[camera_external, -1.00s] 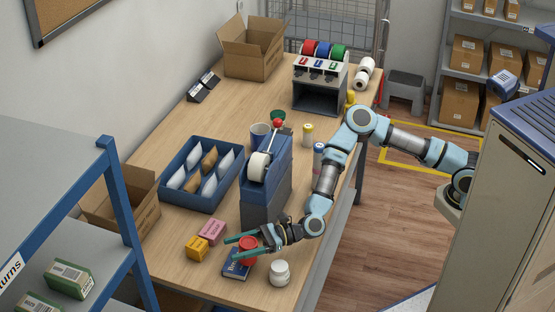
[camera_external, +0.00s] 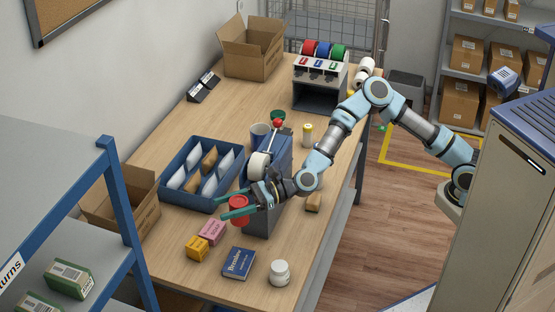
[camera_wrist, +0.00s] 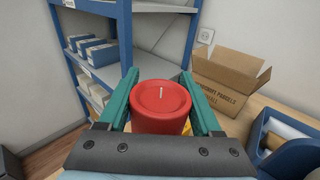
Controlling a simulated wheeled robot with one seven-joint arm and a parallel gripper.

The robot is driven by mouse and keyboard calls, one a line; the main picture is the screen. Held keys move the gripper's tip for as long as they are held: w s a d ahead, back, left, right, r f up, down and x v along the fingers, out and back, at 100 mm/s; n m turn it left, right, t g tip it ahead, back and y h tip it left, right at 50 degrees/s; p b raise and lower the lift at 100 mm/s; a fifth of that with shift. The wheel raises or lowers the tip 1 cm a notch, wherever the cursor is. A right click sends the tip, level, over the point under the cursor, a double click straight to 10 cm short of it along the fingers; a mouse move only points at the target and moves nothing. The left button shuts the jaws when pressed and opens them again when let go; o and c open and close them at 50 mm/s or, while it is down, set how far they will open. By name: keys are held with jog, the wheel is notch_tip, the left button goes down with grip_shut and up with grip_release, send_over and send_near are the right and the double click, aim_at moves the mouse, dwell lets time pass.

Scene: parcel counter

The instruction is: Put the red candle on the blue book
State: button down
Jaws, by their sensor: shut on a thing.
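My gripper (camera_external: 236,206) has its green fingers shut on the red candle (camera_external: 239,210) and holds it up above the table. In the wrist view the red candle (camera_wrist: 161,104) sits upright between the two fingers (camera_wrist: 160,95), its wick showing on top. The blue book (camera_external: 239,263) lies flat near the table's front edge, its cover with white lettering in full view and nothing on it. The candle is beyond the book, higher up, and apart from it. The book does not show in the wrist view.
A white jar (camera_external: 279,273) stands right of the book. A pink box (camera_external: 212,231) and a yellow box (camera_external: 197,248) stand to its left. A blue tray (camera_external: 200,207) holds several packets. A wooden block (camera_external: 313,202) lies near the right edge.

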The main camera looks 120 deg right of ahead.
notch_tip(320, 180, down, 13)
jog(key=p, duration=0.3)
jog(key=shift+f, duration=0.35)
jog(key=shift+f, duration=0.1)
jog(key=shift+f, duration=0.15)
jog(key=shift+c, duration=1.8)
grip_release()
